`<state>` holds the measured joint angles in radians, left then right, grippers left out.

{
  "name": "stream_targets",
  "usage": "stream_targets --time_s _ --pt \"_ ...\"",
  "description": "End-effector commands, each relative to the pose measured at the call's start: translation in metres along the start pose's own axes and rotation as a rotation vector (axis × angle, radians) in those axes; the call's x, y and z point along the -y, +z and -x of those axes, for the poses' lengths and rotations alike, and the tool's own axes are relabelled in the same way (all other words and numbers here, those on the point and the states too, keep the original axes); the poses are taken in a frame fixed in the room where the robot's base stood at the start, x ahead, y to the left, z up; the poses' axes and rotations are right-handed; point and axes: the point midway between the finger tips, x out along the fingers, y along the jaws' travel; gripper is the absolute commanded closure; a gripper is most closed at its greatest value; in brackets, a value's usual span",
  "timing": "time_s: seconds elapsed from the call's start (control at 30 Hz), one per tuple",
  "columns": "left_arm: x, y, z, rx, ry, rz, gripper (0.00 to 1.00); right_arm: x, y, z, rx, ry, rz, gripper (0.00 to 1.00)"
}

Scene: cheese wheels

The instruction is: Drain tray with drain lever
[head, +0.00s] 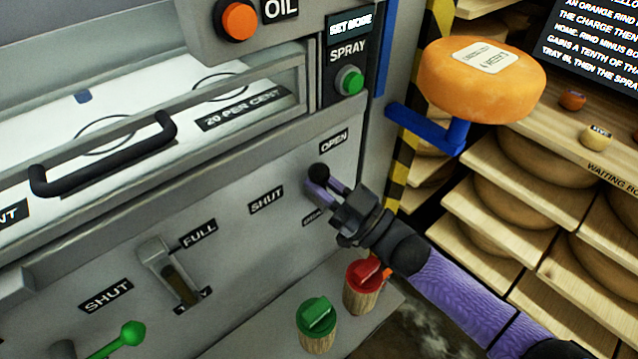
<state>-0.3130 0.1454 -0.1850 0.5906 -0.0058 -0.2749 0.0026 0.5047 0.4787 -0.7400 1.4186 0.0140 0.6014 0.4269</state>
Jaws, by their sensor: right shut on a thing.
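The drain lever has a black knob (325,177) on the grey machine front, just below the OPEN label (334,141) and to the right of a SHUT label (266,200). My right gripper (327,192) is shut on the lever at the knob. Its fingers hide most of the lever arm, and the label beneath is partly covered. The white tray (60,125) sits behind a grey frame with a black handle (105,155); a 20 PER CENT label is on it. A level gauge (172,272) marked FULL is lower left. My left gripper is not in view.
A green-knobbed lever (133,333) is at lower left by another SHUT label. A green-topped (317,315) and a red-topped (364,285) wooden piece stand below my right gripper. An orange cheese wheel (480,80) rests on a blue bracket (430,130); shelves with cheeses fill the right.

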Motion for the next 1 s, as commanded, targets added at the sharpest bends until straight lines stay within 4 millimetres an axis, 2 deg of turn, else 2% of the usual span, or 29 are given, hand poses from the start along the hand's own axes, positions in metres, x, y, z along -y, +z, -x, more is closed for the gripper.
stream_targets --time_s 0.5,0.53,0.67,1.0 --pt "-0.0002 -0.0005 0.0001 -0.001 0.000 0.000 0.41 -0.0013 0.0005 0.0005 0.000 0.007 -0.013 1.00" --pt "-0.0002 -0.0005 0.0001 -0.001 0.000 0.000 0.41 -0.0013 0.0005 0.0005 0.000 0.007 -0.013 0.77" --pt "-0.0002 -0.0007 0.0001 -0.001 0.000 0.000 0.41 -0.0011 0.0003 0.0004 -0.001 0.006 -0.013 0.49" --pt "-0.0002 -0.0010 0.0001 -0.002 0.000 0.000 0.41 -0.0009 0.0001 0.0002 -0.002 0.006 -0.013 0.47"
